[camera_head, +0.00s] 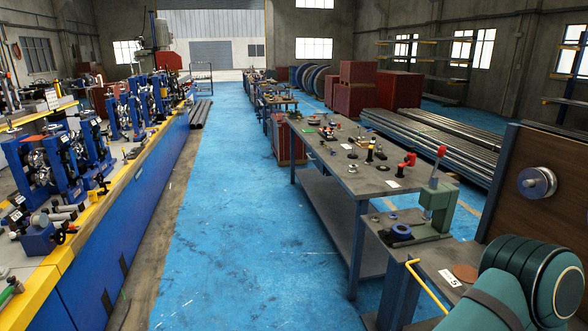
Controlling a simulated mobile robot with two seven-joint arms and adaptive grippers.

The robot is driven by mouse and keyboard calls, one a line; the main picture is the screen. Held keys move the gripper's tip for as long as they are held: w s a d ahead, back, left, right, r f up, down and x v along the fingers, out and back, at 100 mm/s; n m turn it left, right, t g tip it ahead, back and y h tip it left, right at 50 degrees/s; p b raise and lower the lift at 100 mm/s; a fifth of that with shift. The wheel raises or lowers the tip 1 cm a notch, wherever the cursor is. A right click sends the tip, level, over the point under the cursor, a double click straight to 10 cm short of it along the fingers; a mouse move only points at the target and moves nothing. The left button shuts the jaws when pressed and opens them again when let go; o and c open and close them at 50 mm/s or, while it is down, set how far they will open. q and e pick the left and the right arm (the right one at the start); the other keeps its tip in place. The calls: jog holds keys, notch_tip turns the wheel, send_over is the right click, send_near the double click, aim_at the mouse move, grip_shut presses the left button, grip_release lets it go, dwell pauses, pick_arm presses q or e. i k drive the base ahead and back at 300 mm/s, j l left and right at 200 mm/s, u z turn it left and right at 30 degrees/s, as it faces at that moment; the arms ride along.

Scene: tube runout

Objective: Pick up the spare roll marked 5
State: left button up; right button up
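A white card (450,278) that appears to read 5 lies on the near bench at the lower right. A flat brown disc (466,272) lies beside it, and no roll is seen standing on that disc. A shiny silver roll-like part (537,182) is on the face of a dark brown upright panel (520,215) at the right. I cannot read a number on it. I cannot make out which part is the roll marked 5. Neither of my grippers is in view.
A green hand press with a red knob (439,203) and a blue ring (400,231) stand on the bench. A long grey table (345,183) with small parts runs behind. Blue and yellow machinery (130,190) lines the left. The blue floor aisle (235,230) is clear.

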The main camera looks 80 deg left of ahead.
aim_at(354, 168)
jog(key=u, duration=2.3)
jog(key=i+j+u, duration=0.2)
jog(key=i, duration=0.2)
jog(key=i+u, duration=0.2)
jog(key=i, duration=0.25)
jog(key=i+u, duration=0.1)
jog(key=i, duration=1.35)
jog(key=i+z, duration=0.35)
jog(key=i+j+z, duration=0.2)
jog(key=z, duration=0.15)
jog(key=i+j+z, duration=0.25)
jog(key=z, duration=0.15)
jog(key=i+j+z, duration=0.2)
jog(key=z, duration=0.15)
jog(key=i+j+z, duration=0.15)
jog(key=z, duration=0.2)
jog(key=i+j+z, duration=0.1)
jog(key=j+z, duration=0.3)
jog(key=l, duration=0.1)
